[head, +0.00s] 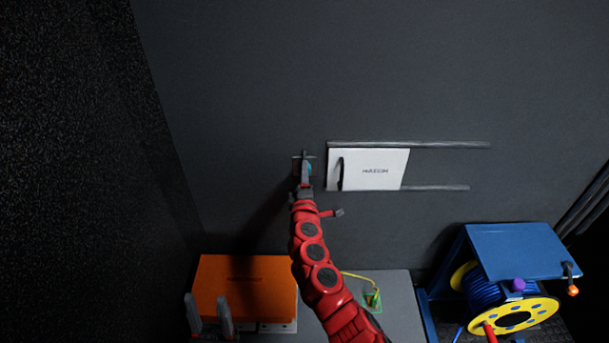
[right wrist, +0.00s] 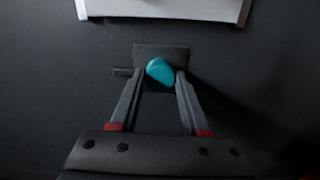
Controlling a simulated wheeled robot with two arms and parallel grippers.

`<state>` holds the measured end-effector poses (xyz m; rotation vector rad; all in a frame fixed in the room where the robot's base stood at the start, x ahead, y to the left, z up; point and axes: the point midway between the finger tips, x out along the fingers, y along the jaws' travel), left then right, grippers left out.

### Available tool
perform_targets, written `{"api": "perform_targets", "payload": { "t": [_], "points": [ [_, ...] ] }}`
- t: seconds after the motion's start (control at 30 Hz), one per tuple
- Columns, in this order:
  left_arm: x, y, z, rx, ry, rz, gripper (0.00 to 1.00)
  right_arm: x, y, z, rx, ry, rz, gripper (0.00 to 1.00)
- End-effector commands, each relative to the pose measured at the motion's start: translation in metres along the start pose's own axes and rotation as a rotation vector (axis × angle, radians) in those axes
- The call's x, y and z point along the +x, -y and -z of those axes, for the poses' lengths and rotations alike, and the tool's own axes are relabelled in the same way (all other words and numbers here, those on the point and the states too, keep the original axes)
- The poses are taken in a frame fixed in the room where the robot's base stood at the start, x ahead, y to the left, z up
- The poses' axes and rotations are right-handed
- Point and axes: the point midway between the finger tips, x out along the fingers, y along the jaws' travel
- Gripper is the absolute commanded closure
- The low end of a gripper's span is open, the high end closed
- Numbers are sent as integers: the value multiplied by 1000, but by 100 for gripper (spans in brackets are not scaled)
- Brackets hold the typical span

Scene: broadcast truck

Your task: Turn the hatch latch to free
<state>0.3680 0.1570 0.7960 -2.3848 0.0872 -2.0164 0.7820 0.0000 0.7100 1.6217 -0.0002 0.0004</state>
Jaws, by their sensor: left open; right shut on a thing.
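The hatch is a white panel (head: 375,170) with dark lettering and a dark upright handle (head: 340,174), between two horizontal rails on the dark wall. The hatch latch, with a teal knob (right wrist: 160,71) on a small dark plate (right wrist: 178,52), sits just left of the panel in the head view; a bit of teal (head: 310,168) shows there beside my fingers. My right gripper (head: 305,172) is shut on the knob, one finger on each side, as the right wrist view (right wrist: 161,80) shows. My left gripper (head: 208,302) is open and empty at the lower left, before an orange box.
The orange box (head: 245,283) stands at the lower left on a grey surface (head: 402,297), with a yellow cable (head: 358,277) nearby. A blue stand (head: 520,250) with a yellow-rimmed cable reel (head: 513,317) is at the lower right. Two rails (head: 440,144) (head: 440,188) extend right of the hatch over clear wall.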

Motion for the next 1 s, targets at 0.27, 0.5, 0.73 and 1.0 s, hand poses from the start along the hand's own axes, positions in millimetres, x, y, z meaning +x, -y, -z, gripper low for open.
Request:
{"api": "perform_targets", "payload": {
  "t": [0.27,0.5,0.73,1.0],
  "points": [
    [0,0,0,0,0,0,50,0,0,1,0,-2,0,24],
    [0,0,0,0,0,0,50,0,0,0,1,-1,0,24],
    [5,0,1,0,0,0,50,-18,0,0,-1,0,0,24],
    [11,0,2,0,0,0,50,-71,1,1,-1,-5,1,24]
  ]
}}
